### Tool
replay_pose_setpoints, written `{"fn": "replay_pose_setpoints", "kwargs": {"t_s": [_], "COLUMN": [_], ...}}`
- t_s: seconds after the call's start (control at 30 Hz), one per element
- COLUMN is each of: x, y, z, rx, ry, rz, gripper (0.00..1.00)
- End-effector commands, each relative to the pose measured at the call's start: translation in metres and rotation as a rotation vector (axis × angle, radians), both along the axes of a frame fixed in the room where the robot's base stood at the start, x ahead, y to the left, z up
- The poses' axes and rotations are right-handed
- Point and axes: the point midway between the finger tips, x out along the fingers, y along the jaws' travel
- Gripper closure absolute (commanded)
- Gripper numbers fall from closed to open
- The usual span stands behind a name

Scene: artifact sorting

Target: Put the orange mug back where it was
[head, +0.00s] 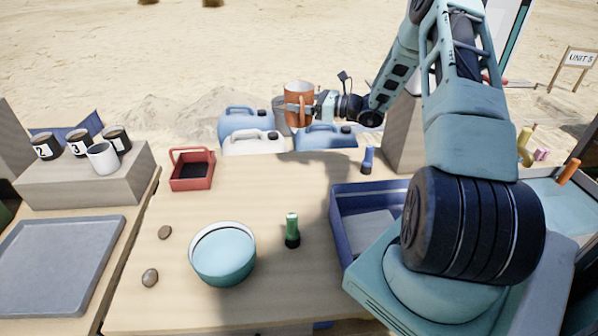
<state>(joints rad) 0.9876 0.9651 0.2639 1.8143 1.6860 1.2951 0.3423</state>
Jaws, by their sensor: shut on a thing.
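The orange mug (299,91) is up in the air, upright, above the far edge of the wooden table (270,185). My gripper (316,107) reaches in from the right and is shut on the orange mug at its handle side. The jugs behind the table appear below the mug in the picture. The fingertips are partly hidden against the mug.
On the table are a teal bowl (223,254), a green flashlight (292,231), a blue flashlight (367,160), a red basket (191,170), a blue bin (367,205) and two stones. A block (90,180) with several mugs and a grey tray (60,262) stand left. The table's middle is clear.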

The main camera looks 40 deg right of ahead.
Motion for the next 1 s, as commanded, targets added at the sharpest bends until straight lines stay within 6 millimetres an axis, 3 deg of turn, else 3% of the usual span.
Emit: {"fn": "replay_pose_setpoints", "kwargs": {"t_s": [0.6,0.87,1.0], "x": [0.000,0.000,0.001], "y": [0.000,0.000,0.000], "z": [-0.078,-0.098,-0.123], "rx": [0.001,0.002,0.003], "ry": [-0.001,0.000,0.002], "rz": [0.000,0.000,0.001], "gripper": [0.51,0.51,0.51]}}
